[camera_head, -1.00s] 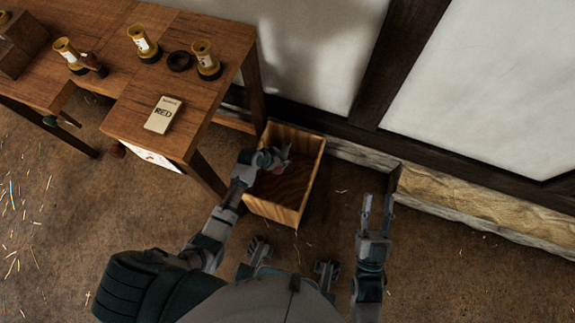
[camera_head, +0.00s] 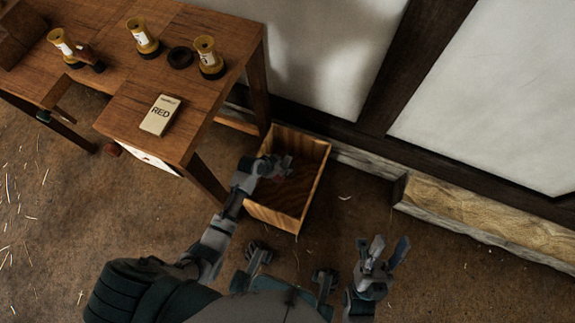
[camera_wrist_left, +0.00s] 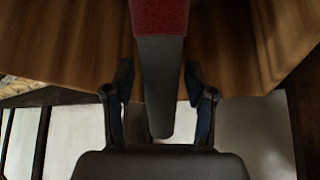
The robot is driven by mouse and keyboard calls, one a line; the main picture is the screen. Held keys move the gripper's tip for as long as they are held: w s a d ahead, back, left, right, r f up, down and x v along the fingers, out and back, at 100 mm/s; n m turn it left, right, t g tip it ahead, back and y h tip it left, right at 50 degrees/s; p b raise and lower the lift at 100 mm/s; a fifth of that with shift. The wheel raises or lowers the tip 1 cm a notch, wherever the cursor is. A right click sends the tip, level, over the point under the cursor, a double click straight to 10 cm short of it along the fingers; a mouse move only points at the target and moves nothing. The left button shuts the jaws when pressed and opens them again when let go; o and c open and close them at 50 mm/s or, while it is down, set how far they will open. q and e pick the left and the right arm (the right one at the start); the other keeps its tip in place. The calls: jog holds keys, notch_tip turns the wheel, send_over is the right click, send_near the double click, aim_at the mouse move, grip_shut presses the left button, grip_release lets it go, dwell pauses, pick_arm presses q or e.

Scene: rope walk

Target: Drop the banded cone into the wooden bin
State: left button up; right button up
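The wooden bin (camera_head: 311,190) stands on the floor beside the table, its open top facing up. My left gripper (camera_head: 280,167) is over the bin's opening. In the left wrist view the banded cone (camera_wrist_left: 160,80), dark grey with a red band, lies between the fingers of my left gripper (camera_wrist_left: 159,75), its narrow end towards the palm. The fingers appear closed about it, though contact is hard to make out. The bin's wooden walls show behind it. In the head view the cone is mostly hidden by the gripper. My right gripper (camera_head: 388,243) is open and empty, right of the bin.
The wooden table (camera_head: 203,110) at left holds several yellow spools (camera_head: 208,57), a dark ring (camera_head: 180,57) and a box marked RED (camera_head: 160,115). A wall with a stone-and-timber ledge (camera_head: 480,215) runs behind the bin. The floor on the right is clear.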

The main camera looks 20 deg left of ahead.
pick_arm(q)
jog(key=shift+o, duration=0.6)
jog(key=shift+a, duration=0.1)
jog(key=shift+s+r, duration=0.1)
jog(key=shift+r, duration=0.05)
jog(key=v, duration=1.1)
jog(key=shift+a, duration=0.2)
jog(key=shift+s+r, duration=0.1)
jog(key=shift+r, duration=0.05)
